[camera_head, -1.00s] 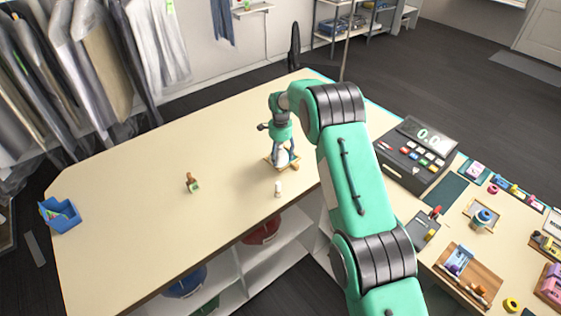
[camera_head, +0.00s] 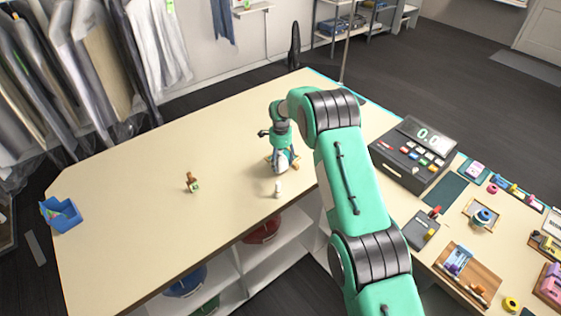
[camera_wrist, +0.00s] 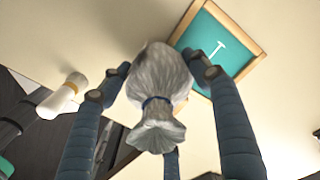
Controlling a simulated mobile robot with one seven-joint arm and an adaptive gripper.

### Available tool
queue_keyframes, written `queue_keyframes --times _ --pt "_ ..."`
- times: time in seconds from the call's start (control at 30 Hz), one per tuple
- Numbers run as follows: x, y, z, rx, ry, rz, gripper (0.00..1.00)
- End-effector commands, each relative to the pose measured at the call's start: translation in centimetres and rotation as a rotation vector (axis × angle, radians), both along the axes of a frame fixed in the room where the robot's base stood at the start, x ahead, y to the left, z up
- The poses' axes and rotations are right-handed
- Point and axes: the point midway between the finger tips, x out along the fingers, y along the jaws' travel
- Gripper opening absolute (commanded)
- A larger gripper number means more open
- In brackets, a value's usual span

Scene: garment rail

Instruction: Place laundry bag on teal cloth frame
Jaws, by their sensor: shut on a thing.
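My gripper (camera_head: 283,158) is shut on the grey-white laundry bag (camera_wrist: 158,80), tied at its neck with a dark band. The bag also shows in the head view (camera_head: 281,165), low over the table. In the wrist view, gripper fingers flank the bag on both sides. In the head view the frame (camera_head: 296,165) is mostly hidden behind the gripper and bag. I cannot tell whether the bag touches it.
A small white bottle (camera_head: 278,188) stands just in front of the bag; it also shows in the wrist view (camera_wrist: 62,96). A wooden-handled stamp (camera_head: 192,182) and a blue bin (camera_head: 62,215) are further left. A register (camera_head: 413,154) stands right. The table's left half is mostly clear.

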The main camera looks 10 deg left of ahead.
Motion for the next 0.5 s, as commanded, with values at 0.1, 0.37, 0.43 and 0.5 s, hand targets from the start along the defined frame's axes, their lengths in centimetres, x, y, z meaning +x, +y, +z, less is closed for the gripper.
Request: queue_keyframes --times 0.1,0.37,0.43,0.5 --pt "0.03 0.01 -0.04 0.001 -0.001 0.000 0.28" --pt "0.01 0.01 -0.26 0.000 0.000 0.000 0.80" --pt "0.00 0.00 -0.26 0.000 0.000 0.000 0.80" --pt "0.00 0.00 -0.26 0.000 0.000 0.000 0.80"
